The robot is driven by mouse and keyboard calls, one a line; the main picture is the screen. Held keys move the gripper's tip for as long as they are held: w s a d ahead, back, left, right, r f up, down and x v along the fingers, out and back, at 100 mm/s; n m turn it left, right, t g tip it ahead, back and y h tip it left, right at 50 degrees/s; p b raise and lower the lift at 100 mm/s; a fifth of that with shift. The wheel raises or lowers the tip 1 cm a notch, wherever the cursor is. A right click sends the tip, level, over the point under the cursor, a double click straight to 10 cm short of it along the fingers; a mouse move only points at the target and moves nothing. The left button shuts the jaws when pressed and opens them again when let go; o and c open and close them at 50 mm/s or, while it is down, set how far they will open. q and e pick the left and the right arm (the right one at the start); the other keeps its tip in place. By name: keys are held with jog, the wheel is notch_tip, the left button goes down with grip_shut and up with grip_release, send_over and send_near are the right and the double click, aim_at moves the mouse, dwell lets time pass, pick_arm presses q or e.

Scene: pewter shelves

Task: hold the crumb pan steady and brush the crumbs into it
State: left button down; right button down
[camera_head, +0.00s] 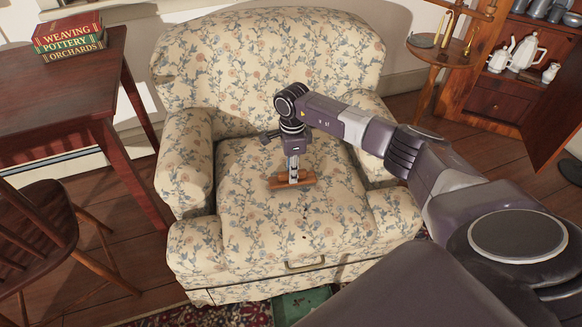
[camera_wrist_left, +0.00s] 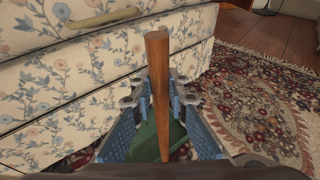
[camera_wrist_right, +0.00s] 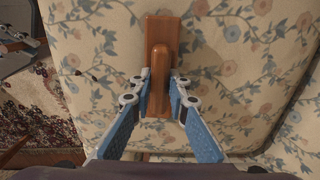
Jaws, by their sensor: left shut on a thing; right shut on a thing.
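My right gripper (camera_head: 293,172) is over the chair's seat cushion, shut on the handle of a wooden brush (camera_head: 308,179). The green crumb pan (camera_head: 301,304) is low in front of the chair, partly hidden by my arm and the frame edge. In the left wrist view my left gripper (camera_wrist_left: 156,96) is shut on an upright wooden handle (camera_wrist_left: 158,70), with the green pan (camera_wrist_left: 145,142) below.
The floral armchair (camera_head: 270,45) has raised arms on both sides of the seat and a pull handle (camera_head: 305,263) on its front. A dark table (camera_head: 60,95) with books (camera_head: 68,37) and a wooden chair (camera_head: 40,235) stand left. A patterned rug (camera_wrist_left: 255,95) covers the floor.

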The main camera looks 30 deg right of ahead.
jog(key=shift+s+a+f, duration=0.1)
jog(key=shift+s+a, duration=0.5)
jog(key=shift+s, duration=0.75)
jog(key=shift+s+a+f, duration=0.1)
jog(key=shift+s+a, duration=0.45)
jog(key=shift+s, duration=0.8)
jog(key=shift+s+a+f, duration=0.1)
jog(key=shift+s+a, duration=0.5)
jog(key=shift+s, duration=0.75)
jog(key=shift+s+a+r, duration=0.1)
jog(key=shift+s+a, duration=0.3)
jog(key=shift+s, duration=0.5)
jog(key=shift+s+a+r, duration=0.1)
jog(key=shift+s+a, duration=0.25)
jog(key=shift+s, duration=0.55)
jog(key=shift+s+a+r, duration=0.1)
jog(key=shift+s+a, duration=0.3)
jog(key=shift+s, duration=0.5)
jog(key=s+a, duration=0.1)
jog(key=s, duration=0.1)
jog(key=s+a, duration=0.1)
jog(key=s, duration=0.1)
jog(key=s+a, duration=0.1)
jog(key=s, duration=0.1)
jog(key=shift+s+f, duration=0.1)
jog(key=shift+s, duration=0.15)
notch_tip(320, 180, up, 8)
jog(key=shift+d, duration=0.1)
